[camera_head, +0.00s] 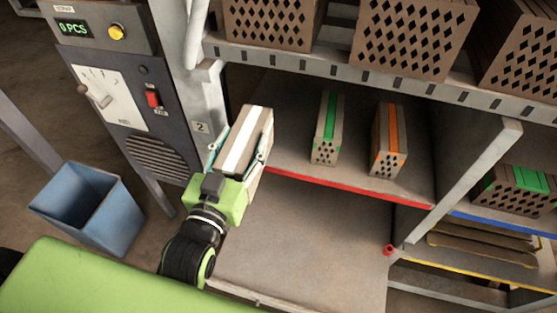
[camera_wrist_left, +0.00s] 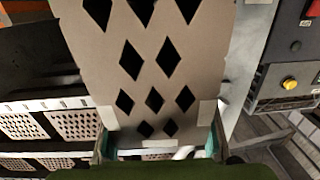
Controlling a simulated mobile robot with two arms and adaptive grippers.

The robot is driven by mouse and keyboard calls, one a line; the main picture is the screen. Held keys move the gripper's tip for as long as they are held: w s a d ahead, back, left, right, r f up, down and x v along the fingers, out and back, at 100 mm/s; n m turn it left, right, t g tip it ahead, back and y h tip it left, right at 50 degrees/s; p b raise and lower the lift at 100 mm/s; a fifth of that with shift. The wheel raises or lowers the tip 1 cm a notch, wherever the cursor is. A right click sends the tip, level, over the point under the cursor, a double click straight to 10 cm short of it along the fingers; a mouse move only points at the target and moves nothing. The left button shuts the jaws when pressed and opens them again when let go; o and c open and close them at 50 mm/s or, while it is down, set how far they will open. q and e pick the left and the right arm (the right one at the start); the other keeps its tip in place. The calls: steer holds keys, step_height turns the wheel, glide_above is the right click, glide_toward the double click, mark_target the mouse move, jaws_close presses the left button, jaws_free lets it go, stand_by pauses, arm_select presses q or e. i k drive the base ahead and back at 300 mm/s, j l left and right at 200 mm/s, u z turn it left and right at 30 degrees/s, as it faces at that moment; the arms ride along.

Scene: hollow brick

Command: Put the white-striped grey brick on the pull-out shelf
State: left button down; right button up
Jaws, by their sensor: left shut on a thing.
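The white-striped grey brick (camera_head: 251,131) is held up in front of the rack in the head view, its white stripe facing up. My left gripper (camera_head: 237,153) is shut on it, one finger along each side. In the left wrist view the brick (camera_wrist_left: 150,70) fills the middle and shows a face with several diamond holes. The bare grey shelf (camera_head: 310,240) below the red-edged one sticks out toward me and looks like the pull-out shelf. The brick is above and apart from it. My right gripper is not in view.
The red-edged shelf (camera_head: 345,186) holds a green-striped brick (camera_head: 326,138) and an orange-striped brick (camera_head: 389,142). Large perforated bricks (camera_head: 415,35) stand on the top shelf. A rack post (camera_head: 465,180) is at right. A control cabinet (camera_head: 125,100) and a blue bin (camera_head: 95,215) are at left.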

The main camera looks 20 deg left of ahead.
mark_target(291, 254)
steer(key=k+z, duration=0.15)
steer(key=k, duration=0.5)
steer(key=z, duration=1.55)
steer(key=k+j+z, duration=0.7)
steer(key=k+j, duration=0.9)
steer(key=k, duration=0.2)
